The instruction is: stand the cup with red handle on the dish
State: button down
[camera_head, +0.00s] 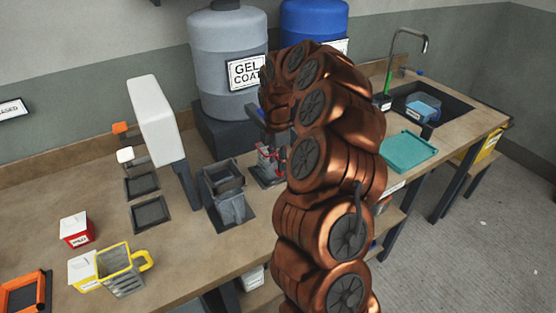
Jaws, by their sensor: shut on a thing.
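The cup with red handle (267,162) is small and greyish, with red showing on its side. It is at the middle of the bench, left of my arm, and partly hidden by it. My gripper (272,140) points down at the cup and is shut on it; its fingertips are small and hard to make out. The cup is over or on a dark square mat; I cannot tell whether it touches. A teal, shallow square dish (408,151) lies on the bench to the right of my arm, with nothing seen in it.
A grey gel coat drum (228,45) and a blue drum (314,20) stand behind. A dark bin (226,192), a white dispenser (158,120) and a yellow-handled cup (121,272) are to the left. A sink (430,104) with a tall tap lies beyond the dish.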

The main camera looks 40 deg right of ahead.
jog(key=shift+f, duration=0.25)
jog(key=c, duration=0.5)
grip_release()
jog(key=shift+c, duration=0.2)
jog(key=shift+r, duration=0.15)
jog(key=shift+w+r, duration=0.2)
jog(key=shift+r, duration=3.85)
